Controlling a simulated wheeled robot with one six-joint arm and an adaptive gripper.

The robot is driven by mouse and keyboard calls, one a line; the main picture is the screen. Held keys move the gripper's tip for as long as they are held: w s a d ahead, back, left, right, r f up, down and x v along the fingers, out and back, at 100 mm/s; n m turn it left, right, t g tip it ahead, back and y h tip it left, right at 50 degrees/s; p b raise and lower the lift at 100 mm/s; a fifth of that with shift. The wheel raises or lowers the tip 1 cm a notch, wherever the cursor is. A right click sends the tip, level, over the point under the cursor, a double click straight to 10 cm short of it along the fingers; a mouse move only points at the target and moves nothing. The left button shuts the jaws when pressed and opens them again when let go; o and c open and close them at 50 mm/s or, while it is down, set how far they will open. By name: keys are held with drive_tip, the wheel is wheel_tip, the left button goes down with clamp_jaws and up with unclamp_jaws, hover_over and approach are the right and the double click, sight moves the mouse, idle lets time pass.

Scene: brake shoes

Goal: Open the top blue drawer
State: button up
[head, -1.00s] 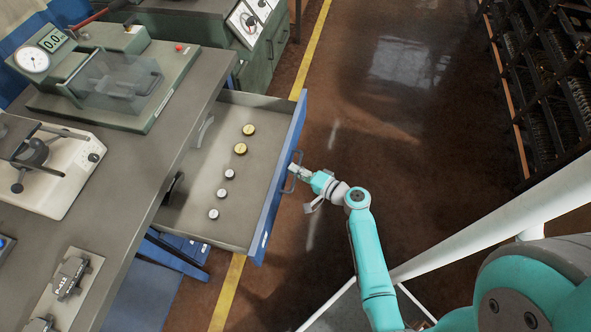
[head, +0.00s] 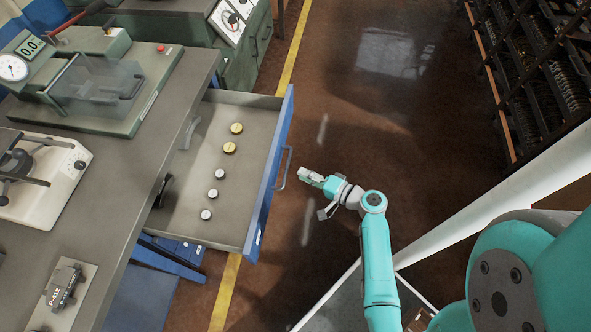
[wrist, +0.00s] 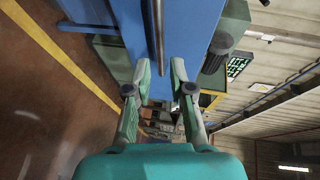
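The top blue drawer (head: 270,190) stands pulled far out of the grey-topped bench in the head view. Its grey inside holds two yellow-topped round pieces (head: 233,138) and several small white-topped ones (head: 213,192). The drawer's handle (head: 283,168) is on its blue front, which also shows in the wrist view (wrist: 190,28). My gripper (head: 305,173) is just right of the handle and apart from it. In the wrist view its two fingers (wrist: 160,80) are spread with nothing held between them.
The bench top (head: 120,190) carries a gauge device with a clear cover (head: 95,85) and a white device (head: 45,180). A dark rack (head: 535,80) stands at the right. The brown floor (head: 350,130) between is clear, with a yellow line (head: 290,60) along the bench.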

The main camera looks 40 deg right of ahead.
drive_tip(key=shift+v, duration=2.15)
drive_tip(key=s+a+f+n+g+h, duration=0.2)
drive_tip(key=s+a, duration=0.4)
drive_tip(key=a, duration=0.1)
drive_tip(key=s+a+f+n+g+h, duration=0.1)
drive_tip(key=s+a+f+g+h, duration=0.15)
drive_tip(key=s+a, duration=0.35)
drive_tip(key=s+a+r+n+t, duration=0.2)
drive_tip(key=s+r+n, duration=0.3)
drive_tip(key=r, duration=0.6)
drive_tip(key=s+a+r+n+t, duration=0.2)
drive_tip(key=s+r+n, duration=0.4)
drive_tip(key=r, duration=0.6)
drive_tip(key=shift+r+y, duration=0.2)
drive_tip(key=shift+y, duration=0.25)
drive_tip(key=shift+n, duration=0.3)
